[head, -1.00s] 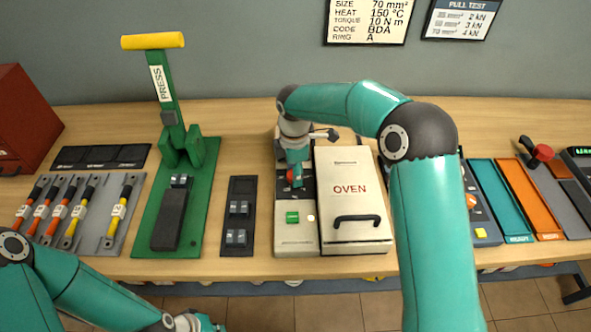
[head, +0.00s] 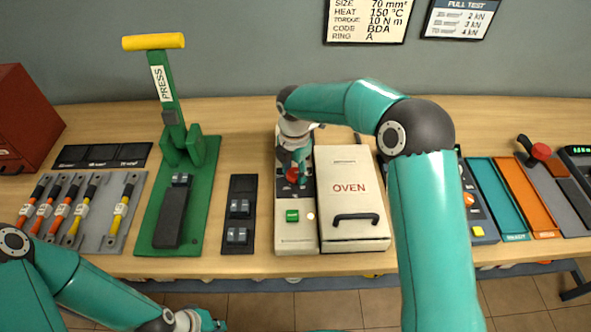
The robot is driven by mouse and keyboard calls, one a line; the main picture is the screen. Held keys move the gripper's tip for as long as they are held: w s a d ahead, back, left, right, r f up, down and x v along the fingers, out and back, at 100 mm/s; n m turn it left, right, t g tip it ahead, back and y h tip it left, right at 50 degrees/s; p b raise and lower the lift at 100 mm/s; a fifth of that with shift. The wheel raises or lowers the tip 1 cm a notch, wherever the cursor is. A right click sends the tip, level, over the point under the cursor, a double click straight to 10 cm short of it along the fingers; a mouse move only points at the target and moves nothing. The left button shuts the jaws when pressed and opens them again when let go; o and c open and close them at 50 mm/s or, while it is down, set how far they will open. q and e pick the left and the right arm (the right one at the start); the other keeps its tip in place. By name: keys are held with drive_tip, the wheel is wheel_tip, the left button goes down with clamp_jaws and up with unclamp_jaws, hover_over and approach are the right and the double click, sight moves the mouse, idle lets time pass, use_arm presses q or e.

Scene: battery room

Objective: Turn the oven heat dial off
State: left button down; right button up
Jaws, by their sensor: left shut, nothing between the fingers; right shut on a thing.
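The oven (head: 349,200) is a cream box with a lid marked OVEN and a black handle, at the middle of the bench. Its control panel (head: 295,236) runs along its left side, with a green button and a small pale light. The red heat dial (head: 292,175) sits higher on this panel and is partly hidden by my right gripper. My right gripper (head: 294,170) points down over the panel and is shut on the dial. My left gripper (head: 215,322) is low at the bottom edge, in front of the bench, shut and empty, and only partly seen.
A green press (head: 206,210) with a yellow-topped lever stands left of the oven, with a dark die block (head: 239,245) between them. Several cables lie in a grey rack (head: 134,190) at far left. Teal and orange trays (head: 526,200) lie at right.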

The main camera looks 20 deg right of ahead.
sight(295, 173)
drive_tip(key=o, duration=1.1)
drive_tip(key=shift+o, duration=0.2)
wheel_tip(295, 173, up, 12)
drive_tip(key=shift+f, duration=0.1)
idle(0.3)
